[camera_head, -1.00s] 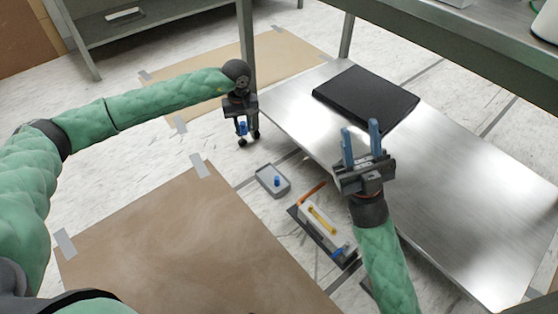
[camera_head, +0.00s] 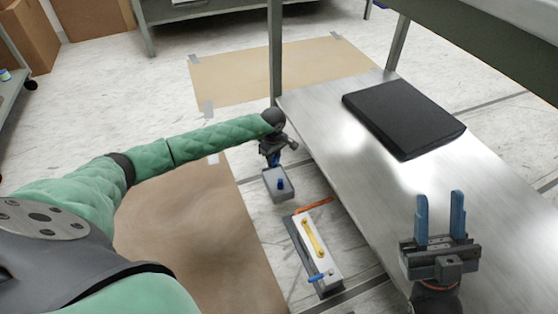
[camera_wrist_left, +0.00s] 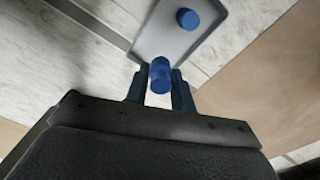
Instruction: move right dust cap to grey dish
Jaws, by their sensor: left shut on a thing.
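The grey dish (camera_head: 280,197) stands on the floor left of the low metal shelf, with one blue cap (camera_head: 281,183) in it. My left gripper (camera_head: 272,160) is at the dish's far edge, shut on a second blue dust cap. In the left wrist view the held cap (camera_wrist_left: 160,77) sits between the fingertips, beside the near end of the dish (camera_wrist_left: 165,42); the other cap (camera_wrist_left: 187,18) lies farther in. I cannot tell how high the held cap is. My right gripper (camera_head: 440,218) is open and empty, fingers up, over the metal shelf.
A white unit (camera_head: 322,250) with a yellow handle (camera_head: 313,236), an orange bar (camera_head: 314,205) and a blue lever (camera_head: 320,277) lies near the dish. The metal shelf (camera_head: 360,180) carries a black flat case (camera_head: 403,118). A table leg (camera_head: 275,60) rises behind my left gripper.

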